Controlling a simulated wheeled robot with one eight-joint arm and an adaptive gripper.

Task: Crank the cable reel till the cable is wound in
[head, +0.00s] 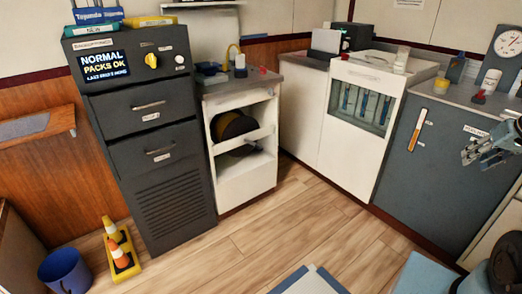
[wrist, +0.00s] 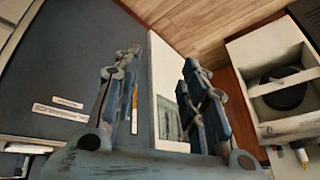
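The cable reel (head: 238,125) is a dark round drum behind the open front of a white cabinet (head: 246,187), left of centre in the head view. A rail across the cabinet front hides part of it. The reel also shows at the right of the wrist view (wrist: 284,92). I cannot make out its crank handle. My gripper (head: 472,153) is at the far right of the head view, well away from the reel. Its fingers are apart and empty in the wrist view (wrist: 160,85).
A dark cabinet (head: 175,190) with drawers and a lit display stands left of the reel cabinet. A grey cabinet (head: 424,180) is beside my gripper.

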